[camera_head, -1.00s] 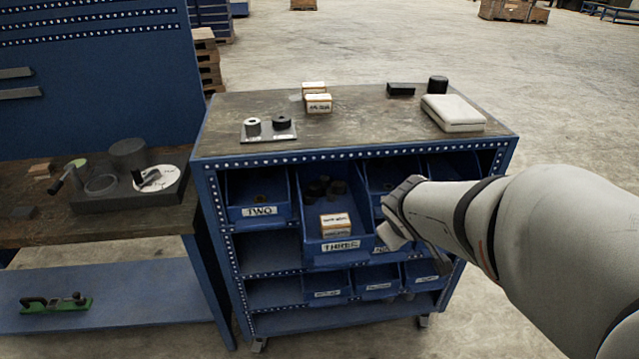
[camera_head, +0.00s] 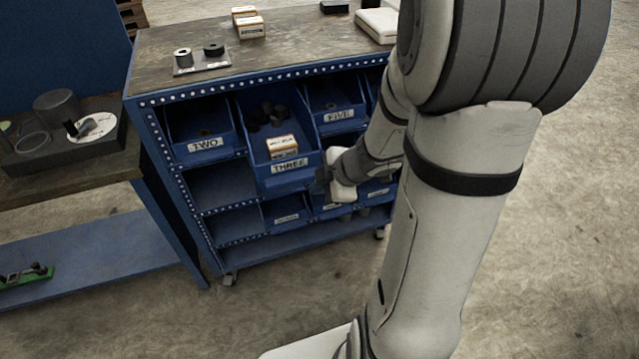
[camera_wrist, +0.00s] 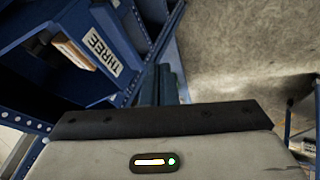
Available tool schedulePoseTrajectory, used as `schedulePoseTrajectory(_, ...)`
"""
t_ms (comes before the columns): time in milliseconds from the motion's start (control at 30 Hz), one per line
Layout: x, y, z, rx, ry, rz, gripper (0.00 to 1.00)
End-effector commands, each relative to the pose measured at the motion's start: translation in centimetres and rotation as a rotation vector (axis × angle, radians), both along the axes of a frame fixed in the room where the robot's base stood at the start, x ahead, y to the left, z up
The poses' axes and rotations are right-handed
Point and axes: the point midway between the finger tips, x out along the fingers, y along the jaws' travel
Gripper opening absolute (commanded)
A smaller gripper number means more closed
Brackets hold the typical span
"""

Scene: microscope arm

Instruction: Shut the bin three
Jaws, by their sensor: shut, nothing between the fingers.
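Bin three (camera_head: 289,172) is a blue bin labelled THREE in the upper row of the blue rack. It sticks out further than bins two and five beside it. It holds a small orange and white box (camera_head: 282,146) and several dark round parts (camera_head: 265,116). In the wrist view bin three (camera_wrist: 119,40) is at upper left, with its label turned sideways. My gripper (camera_head: 322,180) is shut and empty, just right of the bin's lower front corner. Its fingers also show in the wrist view (camera_wrist: 158,84). I cannot tell whether they touch the bin.
Bin two (camera_head: 203,149) and bin five (camera_head: 338,116) sit on either side. Smaller bins (camera_head: 287,216) stand in the row below. The rack's top (camera_head: 160,50) carries boxes and a small plate with parts. A workbench (camera_head: 90,175) stands at left. The floor in front is open.

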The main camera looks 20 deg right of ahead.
Motion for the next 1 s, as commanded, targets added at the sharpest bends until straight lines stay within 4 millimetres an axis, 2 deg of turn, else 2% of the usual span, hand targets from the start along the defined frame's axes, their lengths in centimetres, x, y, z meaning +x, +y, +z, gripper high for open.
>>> schedulePoseTrajectory(33,0.5,0.5,-1.5,0.001,0.003,0.002,0.0)
schedulePoseTrajectory(333,3.5,2.9,-6.6,0.0,0.002,0.001,0.0)
schedulePoseTrajectory(500,6.1,2.8,-6.0,-0.002,-0.001,-0.003,0.0)
schedulePoseTrajectory(600,7.0,2.7,-6.0,-0.002,0.0,-0.002,0.0)
schedulePoseTrajectory(1000,7.5,2.7,-6.0,-0.001,-0.001,-0.005,0.0)
